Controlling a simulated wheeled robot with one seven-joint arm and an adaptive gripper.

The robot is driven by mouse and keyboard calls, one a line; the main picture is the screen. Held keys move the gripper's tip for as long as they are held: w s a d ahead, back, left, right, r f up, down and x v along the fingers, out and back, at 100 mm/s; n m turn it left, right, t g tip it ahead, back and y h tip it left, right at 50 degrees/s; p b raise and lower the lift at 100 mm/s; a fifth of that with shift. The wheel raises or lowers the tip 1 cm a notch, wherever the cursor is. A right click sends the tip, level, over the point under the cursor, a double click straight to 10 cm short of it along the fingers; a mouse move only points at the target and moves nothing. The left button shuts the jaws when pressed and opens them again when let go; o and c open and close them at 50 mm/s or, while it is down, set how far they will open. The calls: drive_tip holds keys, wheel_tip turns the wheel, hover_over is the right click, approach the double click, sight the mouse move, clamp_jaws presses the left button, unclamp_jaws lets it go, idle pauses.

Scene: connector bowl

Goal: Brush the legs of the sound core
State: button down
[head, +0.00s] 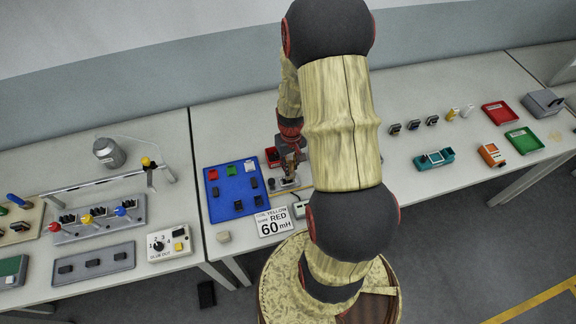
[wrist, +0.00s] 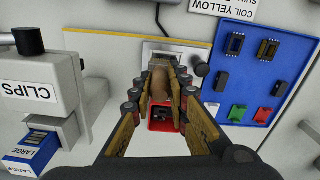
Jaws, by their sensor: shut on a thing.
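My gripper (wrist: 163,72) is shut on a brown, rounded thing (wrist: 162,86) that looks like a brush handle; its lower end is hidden. In the head view my gripper (head: 291,166) is above the bench, just right of the blue tray. A small red open box (wrist: 160,118) with a dark inside shows between my fingers; it also shows in the head view (head: 272,154). A pale plate (wrist: 155,53) lies beyond the fingertips, partly hidden. Dark cores (wrist: 236,45) lie in the blue tray (wrist: 225,75). I cannot tell which is the sound core.
A card reading coil yellow, red, 60 mH (head: 275,222) lies at the bench's front edge. The clips dispenser (wrist: 35,85) stands left in the wrist view. My arm hides the middle of the bench. Teal (head: 434,160) and orange (head: 491,154) devices stand to the right.

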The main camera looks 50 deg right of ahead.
drive_tip(key=shift+a, duration=0.15)
drive_tip(key=shift+w+a+r, duration=0.1)
drive_tip(key=shift+w+a, duration=0.5)
drive_tip(key=shift+a, duration=0.3)
drive_tip(key=shift+s+d, duration=0.1)
drive_tip(key=shift+d, duration=0.1)
drive_tip(key=shift+s+d, duration=0.55)
drive_tip(key=shift+d, duration=0.3)
drive_tip(key=shift+r+p, duration=3.25)
drive_tip(key=shift+r, duration=1.25)
drive_tip(key=shift+f, duration=0.15)
wheel_tip(320, 180, down, 8)
drive_tip(key=w+a+b, duration=0.1)
drive_tip(key=a+b, duration=0.1)
drive_tip(key=b, duration=0.3)
drive_tip(key=shift+w+r, duration=0.15)
drive_tip(key=shift+r, duration=0.1)
